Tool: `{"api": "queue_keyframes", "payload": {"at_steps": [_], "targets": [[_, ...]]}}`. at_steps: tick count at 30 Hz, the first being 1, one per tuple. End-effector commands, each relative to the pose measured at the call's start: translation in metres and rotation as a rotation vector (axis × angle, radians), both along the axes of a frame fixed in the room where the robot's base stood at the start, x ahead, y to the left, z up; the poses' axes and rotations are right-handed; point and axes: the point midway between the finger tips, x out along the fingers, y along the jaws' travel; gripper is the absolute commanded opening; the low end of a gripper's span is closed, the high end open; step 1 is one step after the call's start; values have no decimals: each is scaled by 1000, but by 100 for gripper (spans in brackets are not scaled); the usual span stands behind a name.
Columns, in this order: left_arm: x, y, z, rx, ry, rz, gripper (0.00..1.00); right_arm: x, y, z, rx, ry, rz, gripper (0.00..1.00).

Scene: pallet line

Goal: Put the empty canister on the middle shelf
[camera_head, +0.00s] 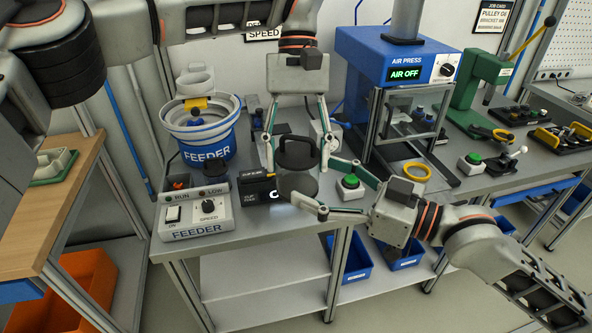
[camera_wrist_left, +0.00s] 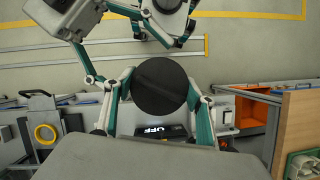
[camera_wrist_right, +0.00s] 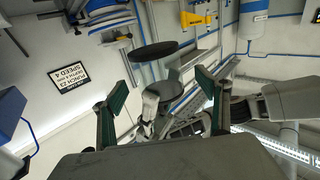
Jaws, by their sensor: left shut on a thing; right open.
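The canister (camera_head: 297,184) is a dark cylinder with a wide round top, held upright above the front of the grey bench. My left gripper (camera_head: 298,166) reaches down from above and is shut on it, one finger on each side. In the left wrist view its black round top (camera_wrist_left: 160,87) sits between the fingers. My right gripper (camera_head: 328,187) is open, its fingertips close to the canister's right side; I cannot tell whether they touch. The canister's dark disc (camera_wrist_right: 153,50) also shows in the right wrist view, beyond the open fingers. Below the bench top is a pale shelf (camera_head: 262,272), partly hidden.
A feeder bowl (camera_head: 207,135) and its control box (camera_head: 196,214) stand on the left. A dark box (camera_head: 257,188) is behind the canister. A green button (camera_head: 350,182), yellow ring (camera_head: 417,171) and air press (camera_head: 397,60) are on the right. Blue bins (camera_head: 352,262) are below.

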Motion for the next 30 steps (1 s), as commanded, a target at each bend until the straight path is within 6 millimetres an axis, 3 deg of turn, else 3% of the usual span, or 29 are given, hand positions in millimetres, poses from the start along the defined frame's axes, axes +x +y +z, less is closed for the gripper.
{"api": "queue_keyframes", "payload": {"at_steps": [10,23,24,29,30], "targets": [[0,0,0,0,0,0,31,22,38,1,2,0,0,75],[0,0,0,0,0,0,31,27,45,0,0,0,0,75],[0,0,0,0,0,0,31,27,45,0,0,0,0,72],[0,0,0,0,-1,-1,31,26,45,0,1,1,1,30],[0,0,0,-1,-1,-1,31,26,46,0,1,1,1,30]]}}
